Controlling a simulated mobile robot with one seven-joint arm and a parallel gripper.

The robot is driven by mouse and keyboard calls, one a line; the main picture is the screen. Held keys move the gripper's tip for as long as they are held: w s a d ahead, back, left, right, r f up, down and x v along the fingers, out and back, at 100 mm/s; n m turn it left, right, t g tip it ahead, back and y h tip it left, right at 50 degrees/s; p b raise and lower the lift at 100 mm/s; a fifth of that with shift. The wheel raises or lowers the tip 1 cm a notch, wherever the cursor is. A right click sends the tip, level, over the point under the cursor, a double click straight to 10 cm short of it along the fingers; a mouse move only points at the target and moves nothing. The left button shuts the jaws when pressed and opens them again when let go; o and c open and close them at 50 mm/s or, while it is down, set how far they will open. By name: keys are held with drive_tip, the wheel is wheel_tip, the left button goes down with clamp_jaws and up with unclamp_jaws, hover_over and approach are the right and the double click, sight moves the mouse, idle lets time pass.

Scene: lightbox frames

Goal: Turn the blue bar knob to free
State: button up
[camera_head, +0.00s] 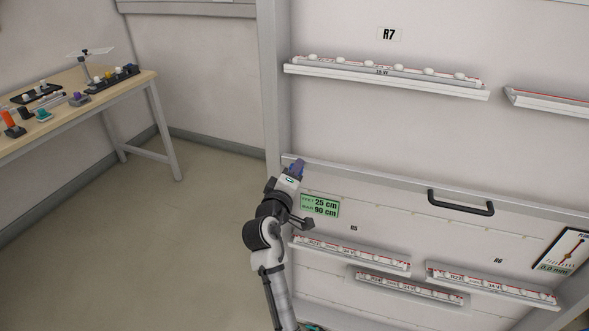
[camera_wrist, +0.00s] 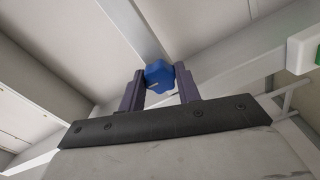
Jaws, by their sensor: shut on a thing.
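The blue bar knob (camera_wrist: 158,74) shows in the wrist view, just above the middle of the picture. My gripper (camera_wrist: 160,88) has its two dark purple fingers on either side of the knob and is shut on it. A small pale mark shows on the knob's face. In the head view my gripper (camera_head: 296,168) is at the left end of the panel's grey rail, beside the upright post. There the knob is hard to tell apart from my fingers. I cannot read the knob's setting, and no label for free shows.
A black handle (camera_head: 460,203) is on the panel to the right. A green sign (camera_head: 320,205) hangs just below my gripper. Shelf strips (camera_head: 385,75) run along the wall. A table (camera_head: 150,76) with small items stands at left, with open floor between.

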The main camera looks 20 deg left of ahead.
drive_tip(key=shift+r+n, duration=0.25)
drive_tip(key=shift+n, duration=0.25)
drive_tip(key=o, duration=1)
drive_tip(key=shift+f, duration=0.15)
drive_tip(key=s+b, duration=0.1)
drive_tip(key=s, duration=0.3)
drive_tip(key=s+b, duration=0.1)
drive_tip(key=s, duration=0.4)
drive_tip(key=s+b, duration=0.1)
drive_tip(key=s, duration=0.3)
drive_tip(key=shift+s+d+b, duration=0.25)
drive_tip(key=shift+s+b, duration=0.05)
drive_tip(key=shift+s, duration=0.1)
